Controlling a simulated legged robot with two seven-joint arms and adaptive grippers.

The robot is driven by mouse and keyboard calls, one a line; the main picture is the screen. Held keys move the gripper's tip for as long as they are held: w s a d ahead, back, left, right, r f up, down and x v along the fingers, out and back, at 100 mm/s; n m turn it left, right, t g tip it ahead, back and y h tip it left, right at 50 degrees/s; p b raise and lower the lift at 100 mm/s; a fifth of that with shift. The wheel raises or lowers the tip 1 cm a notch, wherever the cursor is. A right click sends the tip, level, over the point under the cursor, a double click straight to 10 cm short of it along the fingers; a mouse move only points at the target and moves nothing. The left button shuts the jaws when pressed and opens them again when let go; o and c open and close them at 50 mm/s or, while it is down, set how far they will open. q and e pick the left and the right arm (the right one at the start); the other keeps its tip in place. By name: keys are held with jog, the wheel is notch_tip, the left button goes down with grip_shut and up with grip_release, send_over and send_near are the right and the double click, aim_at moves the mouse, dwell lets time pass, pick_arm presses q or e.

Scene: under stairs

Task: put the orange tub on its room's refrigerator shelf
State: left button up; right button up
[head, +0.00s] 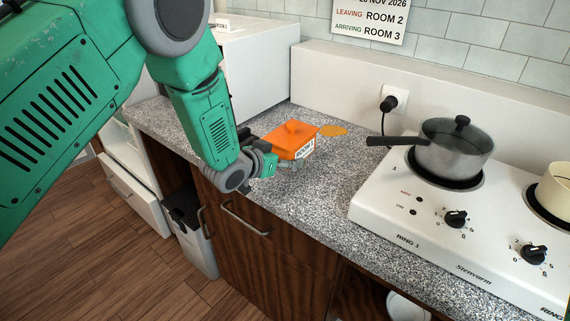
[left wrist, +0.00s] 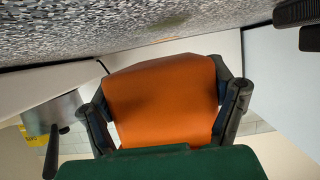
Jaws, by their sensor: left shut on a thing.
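The orange tub (head: 291,139) is a low box with a lid and a white label with dark print on its side, too small to read surely. In the left wrist view the tub (left wrist: 162,100) fills the middle, between the two dark fingers (left wrist: 165,112). I cannot tell for certain whether it touches the counter. I cannot make out a refrigerator shelf. My right gripper is not in view.
The speckled counter (head: 300,190) has a flat orange disc (head: 333,130) behind the tub. A white stove (head: 430,205) with a lidded pot (head: 455,150) stands right. A white box-like unit (head: 262,60) is behind. A sign (head: 370,20) reads "LEAVING ROOM 2, ARRIVING ROOM 3". A bin (head: 192,235) stands below.

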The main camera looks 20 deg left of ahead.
aim_at(284, 139)
pick_arm(q)
jog(key=r, duration=0.5)
jog(key=shift+d, duration=0.3)
jog(key=shift+a+r, duration=0.15)
jog(key=shift+r, duration=0.45)
